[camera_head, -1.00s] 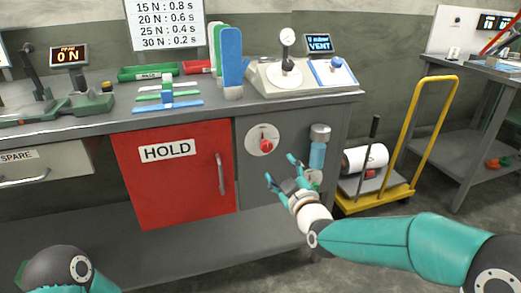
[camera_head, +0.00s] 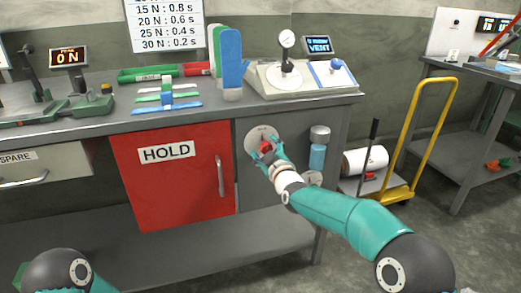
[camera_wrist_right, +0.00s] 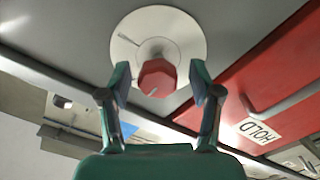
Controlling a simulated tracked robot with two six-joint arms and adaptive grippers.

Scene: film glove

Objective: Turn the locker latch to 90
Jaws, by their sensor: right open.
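The locker latch is a red knob (camera_wrist_right: 157,79) on a round pale dial plate (camera_wrist_right: 178,28), set in the grey panel to the right of the red HOLD door (camera_head: 180,190). In the head view the red knob (camera_head: 265,147) is partly hidden by my right gripper (camera_head: 264,154). In the right wrist view my right gripper (camera_wrist_right: 160,90) is open, with one finger on each side of the knob and a visible gap to each. A light mark shows on the knob face. My left gripper is not in view.
The HOLD door's handle (camera_head: 220,175) is to the left. A yellow cart (camera_head: 430,125) stands at the right. The workbench top (camera_head: 215,108) is above.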

